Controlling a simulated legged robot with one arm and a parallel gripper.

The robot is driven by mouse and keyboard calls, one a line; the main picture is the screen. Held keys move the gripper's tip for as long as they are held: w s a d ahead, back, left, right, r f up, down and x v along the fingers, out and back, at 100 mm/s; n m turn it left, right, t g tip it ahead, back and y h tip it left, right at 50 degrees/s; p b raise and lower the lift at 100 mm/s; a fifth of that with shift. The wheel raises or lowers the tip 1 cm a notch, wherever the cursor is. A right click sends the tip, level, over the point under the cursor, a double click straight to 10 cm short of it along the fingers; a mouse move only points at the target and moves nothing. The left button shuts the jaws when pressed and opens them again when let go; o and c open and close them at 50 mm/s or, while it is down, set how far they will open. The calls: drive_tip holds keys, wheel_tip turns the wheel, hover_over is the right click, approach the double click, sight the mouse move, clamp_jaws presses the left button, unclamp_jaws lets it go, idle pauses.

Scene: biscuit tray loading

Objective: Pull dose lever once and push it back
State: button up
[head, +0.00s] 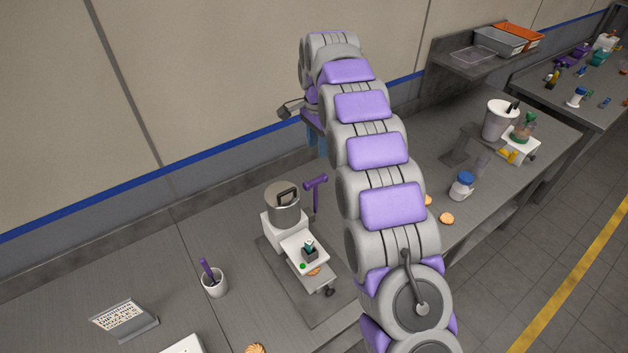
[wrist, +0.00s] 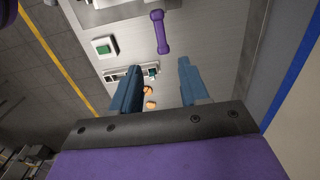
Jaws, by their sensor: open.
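The purple T-shaped lever (head: 316,183) stands upright beside the dosing machine in the head view. I take it for the dose lever. Its purple bar also shows at the top of the wrist view (wrist: 160,32), ahead of the fingertips. The machine has a grey lidded pot (head: 284,208) on a white body, with a green button on its front. My gripper (wrist: 160,67) is open, with two blue fingers apart and nothing between them. In the head view the fingers are mostly hidden behind my arm, above and behind the lever. I see no contact with the lever.
A white cup with a purple tool (head: 214,283) and a sign (head: 124,318) stand left of the machine. Several biscuits lie on the bench, one at the front edge (head: 256,348). A blue-lidded jar (head: 462,186) and a white bucket (head: 498,119) stand right. The wall runs close behind.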

sight(315, 180)
drive_tip(key=f, duration=1.5)
drive_tip(key=shift+a+f, duration=0.25)
drive_tip(key=shift+f, duration=0.1)
drive_tip(key=shift+a+f, duration=0.2)
drive_tip(key=shift+f, duration=0.45)
drive_tip(key=shift+c, duration=0.2)
drive_tip(key=shift+d, duration=0.1)
clamp_jaws()
